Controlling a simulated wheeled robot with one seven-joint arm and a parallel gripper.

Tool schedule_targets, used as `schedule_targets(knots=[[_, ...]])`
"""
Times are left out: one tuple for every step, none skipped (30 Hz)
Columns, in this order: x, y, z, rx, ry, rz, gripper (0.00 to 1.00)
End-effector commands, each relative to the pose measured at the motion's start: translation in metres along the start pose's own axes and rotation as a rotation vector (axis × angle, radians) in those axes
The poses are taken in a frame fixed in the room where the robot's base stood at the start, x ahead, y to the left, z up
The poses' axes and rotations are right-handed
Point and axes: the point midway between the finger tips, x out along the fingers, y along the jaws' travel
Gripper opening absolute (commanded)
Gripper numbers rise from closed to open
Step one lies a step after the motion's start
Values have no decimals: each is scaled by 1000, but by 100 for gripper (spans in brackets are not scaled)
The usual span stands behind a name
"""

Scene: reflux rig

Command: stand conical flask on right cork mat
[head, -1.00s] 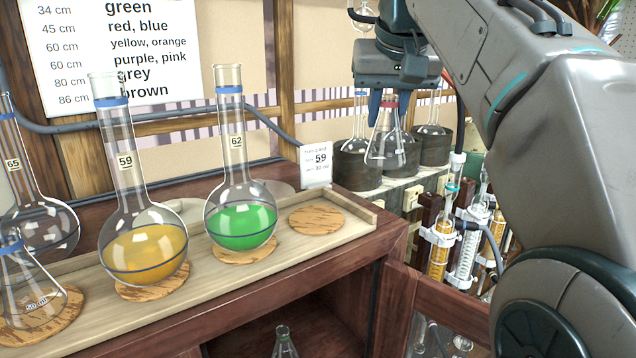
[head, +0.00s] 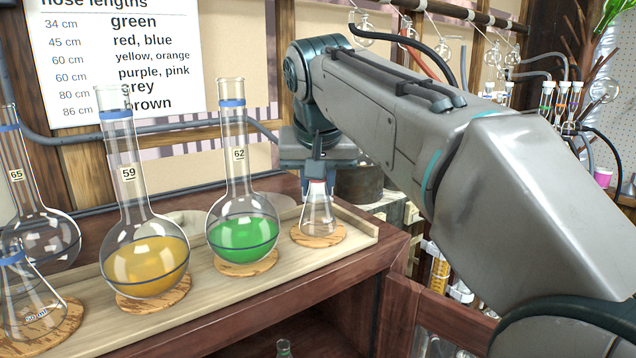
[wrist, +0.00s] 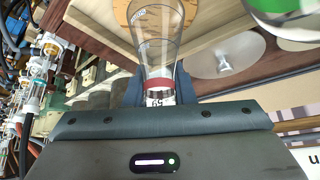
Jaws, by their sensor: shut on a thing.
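A small clear conical flask (head: 318,214) with a red band at its neck is at the right end of the wooden shelf tray. My gripper (head: 317,180) is shut on its neck from above, and the flask is upright. Its base appears over the right cork mat (head: 330,236); whether it touches the cork I cannot tell. In the wrist view the flask (wrist: 158,40) runs up from between the fingers (wrist: 157,92), with the cork mat (wrist: 121,12) behind its base.
A green-filled round flask (head: 243,236) stands just left of the held flask. A yellow-filled flask (head: 146,262) and a conical flask (head: 30,305) stand further left on cork mats. The tray (head: 362,230) has a raised rim.

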Motion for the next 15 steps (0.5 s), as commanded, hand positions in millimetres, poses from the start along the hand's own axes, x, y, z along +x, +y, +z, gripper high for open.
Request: schedule_targets(knots=[[0, 0, 0, 0, 1, 0, 0], [0, 0, 0, 1, 1, 0, 0], [0, 0, 0, 1, 1, 0, 0], [0, 0, 0, 1, 1, 0, 0], [0, 0, 0, 1, 1, 0, 0], [0, 0, 0, 0, 1, 0, 0], [0, 0, 0, 0, 1, 0, 0], [1, 0, 0, 0, 1, 0, 0], [2, 0, 1, 0, 1, 0, 0], [3, 0, 2, 0, 1, 0, 0], [3, 0, 1, 0, 1, 0, 28], [2, 0, 1, 0, 0, 0, 39], [2, 0, 1, 0, 0, 0, 44], [2, 0, 1, 0, 0, 0, 44], [2, 0, 1, 0, 0, 0, 44]])
